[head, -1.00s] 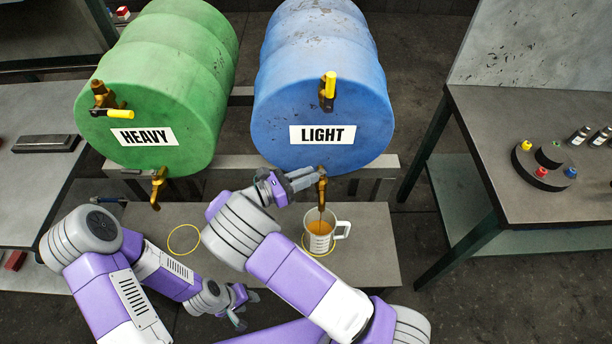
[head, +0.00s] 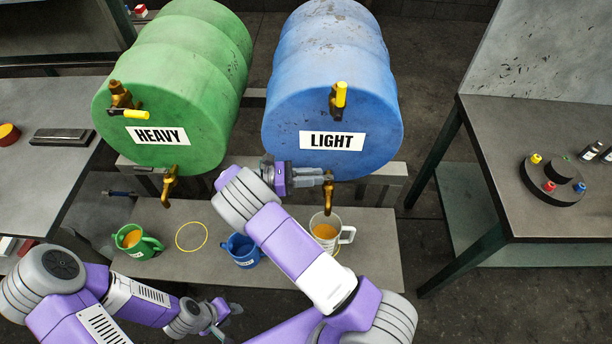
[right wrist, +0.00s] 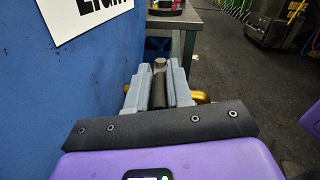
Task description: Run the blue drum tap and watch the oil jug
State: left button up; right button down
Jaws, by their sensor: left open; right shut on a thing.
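The blue drum (head: 335,90), labelled LIGHT, lies on its side; its lower brass tap (head: 328,190) points down. My right gripper (head: 322,177) is at that tap, shut on its dark handle (right wrist: 160,85), which shows between the fingers in the right wrist view. A pale jug (head: 326,234) with amber oil stands upright under the spout on a yellow ring. The oil surface sits below the rim; I cannot clearly make out a falling stream. My left gripper (head: 228,314) is open and empty, low in front of the bench.
The green HEAVY drum (head: 170,85) has its own brass tap (head: 169,186). A green mug (head: 135,241) with amber liquid, an empty yellow ring (head: 191,236) and a blue mug (head: 242,250) are on the bench (head: 375,265). A side table (head: 540,215) stands right.

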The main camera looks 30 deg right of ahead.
jog(key=c, duration=1.1)
grip_release()
jog(key=shift+v, duration=3.8)
jog(key=shift+c, duration=0.2)
